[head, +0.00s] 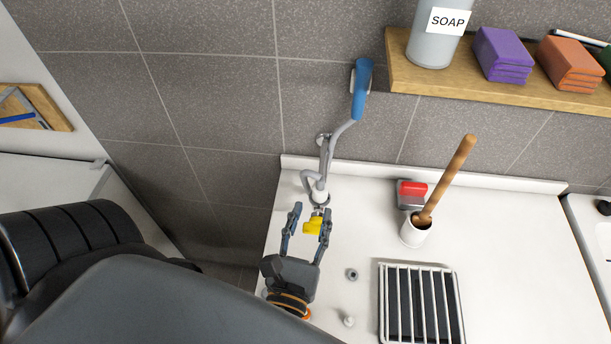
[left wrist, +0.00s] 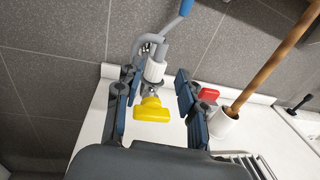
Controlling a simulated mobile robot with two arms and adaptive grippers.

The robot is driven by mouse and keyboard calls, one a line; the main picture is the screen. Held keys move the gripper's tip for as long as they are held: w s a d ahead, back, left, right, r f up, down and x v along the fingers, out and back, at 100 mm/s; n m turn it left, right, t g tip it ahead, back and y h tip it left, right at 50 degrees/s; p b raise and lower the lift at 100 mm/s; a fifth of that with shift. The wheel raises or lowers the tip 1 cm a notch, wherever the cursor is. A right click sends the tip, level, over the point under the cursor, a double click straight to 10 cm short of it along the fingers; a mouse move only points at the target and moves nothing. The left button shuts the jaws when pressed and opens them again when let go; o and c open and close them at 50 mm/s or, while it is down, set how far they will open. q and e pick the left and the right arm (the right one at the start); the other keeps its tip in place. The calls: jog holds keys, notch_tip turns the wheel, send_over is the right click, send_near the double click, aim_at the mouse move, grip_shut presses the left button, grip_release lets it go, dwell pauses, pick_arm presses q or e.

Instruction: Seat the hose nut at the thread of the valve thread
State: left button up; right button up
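A yellow winged piece (head: 313,226), which I take to be the hose nut, sits at the lower end of a grey bent pipe with a white collar (head: 319,197). In the left wrist view the yellow piece (left wrist: 151,110) is just below a short metal part (left wrist: 151,89), probably the valve thread; I cannot tell whether they are engaged. My left gripper (head: 308,228) is open, its two fingers on either side of the yellow piece. Gaps show on both sides in the left wrist view (left wrist: 158,103). My right gripper is not in view.
A blue lever (head: 362,90) tops the pipe near the tiled wall. On the white counter are a wooden-handled brush in a white cup (head: 413,234), a red-and-grey block (head: 411,193), a wire rack (head: 420,266) and a small grey ring (head: 352,274). A shelf (head: 480,93) holds soap and cloths.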

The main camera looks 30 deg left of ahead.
pick_arm(q)
jog(key=shift+v, duration=1.85)
